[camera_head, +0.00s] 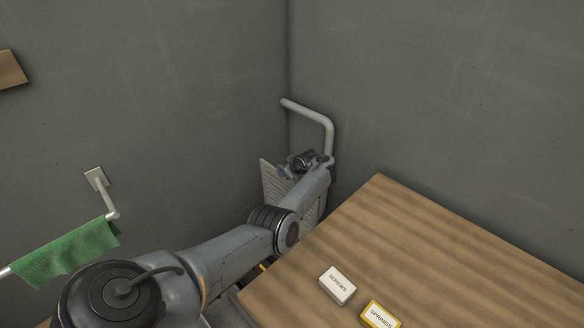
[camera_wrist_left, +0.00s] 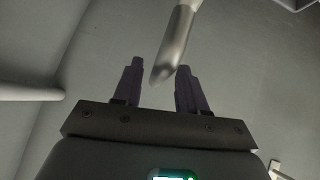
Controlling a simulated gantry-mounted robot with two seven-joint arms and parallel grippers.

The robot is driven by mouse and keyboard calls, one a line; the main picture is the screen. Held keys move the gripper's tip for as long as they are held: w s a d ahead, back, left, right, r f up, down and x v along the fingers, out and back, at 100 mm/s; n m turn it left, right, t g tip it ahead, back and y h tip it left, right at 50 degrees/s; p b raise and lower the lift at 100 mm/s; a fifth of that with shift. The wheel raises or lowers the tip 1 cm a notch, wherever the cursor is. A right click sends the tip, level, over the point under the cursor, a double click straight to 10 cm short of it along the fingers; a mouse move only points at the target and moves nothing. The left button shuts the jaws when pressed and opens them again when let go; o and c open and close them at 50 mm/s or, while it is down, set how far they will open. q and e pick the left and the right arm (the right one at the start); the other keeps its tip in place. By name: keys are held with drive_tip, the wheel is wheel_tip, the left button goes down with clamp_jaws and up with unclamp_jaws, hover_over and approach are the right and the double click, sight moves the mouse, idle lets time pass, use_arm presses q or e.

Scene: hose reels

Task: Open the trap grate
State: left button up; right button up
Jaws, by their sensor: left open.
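The light grey grate (camera_head: 268,180) stands in the corner beyond the wooden table, mostly hidden behind my left arm. A bent pale pipe (camera_head: 326,122) rises beside and above it along the wall. My left gripper (camera_head: 303,160) is in front of the grate's upper part, close to the pipe; its fingers are hard to make out there. In the left wrist view my left gripper (camera_wrist_left: 158,88) is open. A pale metal rod (camera_wrist_left: 176,45) ends in line with the gap between its fingers; I cannot tell whether it touches them. My right gripper is not in view.
The wooden table (camera_head: 430,245) fills the lower right, with a white labelled box (camera_head: 337,285) and a yellow-edged box marked SPRINGS (camera_head: 380,315). A green towel (camera_head: 65,252) hangs on a wall rail at the left. Grey walls enclose the corner. Another pale bar (camera_wrist_left: 30,92) shows in the left wrist view.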

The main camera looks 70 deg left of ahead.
use_arm(q)
drive_tip(key=p+v, duration=0.3)
drive_tip(key=v, duration=0.6)
drive_tip(key=shift+d, duration=0.3)
drive_tip(key=shift+r, duration=0.15)
